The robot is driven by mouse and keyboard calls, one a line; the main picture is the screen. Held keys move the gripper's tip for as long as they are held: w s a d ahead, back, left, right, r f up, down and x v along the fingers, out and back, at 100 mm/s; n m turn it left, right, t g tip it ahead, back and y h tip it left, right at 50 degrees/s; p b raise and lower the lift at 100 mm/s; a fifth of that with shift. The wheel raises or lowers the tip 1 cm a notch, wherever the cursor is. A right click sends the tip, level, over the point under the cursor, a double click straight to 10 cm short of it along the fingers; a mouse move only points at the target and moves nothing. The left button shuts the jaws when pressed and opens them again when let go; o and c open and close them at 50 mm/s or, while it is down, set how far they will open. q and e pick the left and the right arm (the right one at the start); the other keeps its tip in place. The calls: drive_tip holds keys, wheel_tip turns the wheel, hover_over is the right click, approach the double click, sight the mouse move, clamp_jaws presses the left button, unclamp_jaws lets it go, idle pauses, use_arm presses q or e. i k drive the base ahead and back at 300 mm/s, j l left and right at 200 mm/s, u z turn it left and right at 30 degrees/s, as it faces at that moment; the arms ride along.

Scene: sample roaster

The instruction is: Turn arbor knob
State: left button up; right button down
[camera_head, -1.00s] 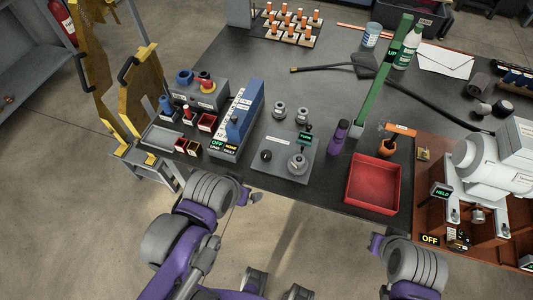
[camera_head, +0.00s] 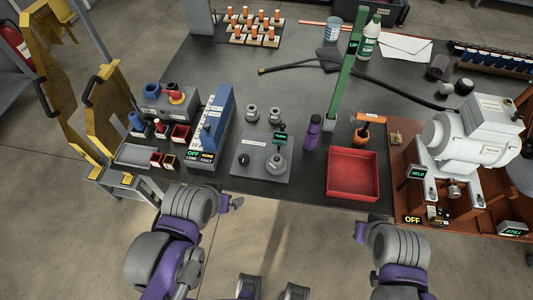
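A grey plate (camera_head: 248,174) lies near the front edge of the dark bench, left of the red tray. On it are a round grey metal knob (camera_head: 276,163) and a small black knob (camera_head: 244,160). A dark tag with green lettering (camera_head: 281,136) stands behind the grey knob. I cannot tell which of these is the arbor knob. My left gripper (camera_head: 236,203) is in front of the bench edge, below the plate and apart from it. My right gripper (camera_head: 361,229) is in front of the bench below the red tray. Both are too small to show whether their fingers are apart.
The red tray (camera_head: 353,190), a purple bottle (camera_head: 313,132) and a green post (camera_head: 346,70) stand right of the plate. A blue unit (camera_head: 218,108) stands left of it. Two grey metal parts (camera_head: 263,114) sit behind. A white machine (camera_head: 470,135) stands at right.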

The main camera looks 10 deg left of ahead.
sight(244, 160)
drive_tip(key=i+j+u, duration=0.1)
drive_tip(key=j+u, duration=0.25)
drive_tip(key=i+j+u, duration=0.15)
drive_tip(key=u, duration=0.25)
drive_tip(key=i+j+u, duration=0.2)
drive_tip(key=u, duration=0.15)
drive_tip(key=j, duration=0.1)
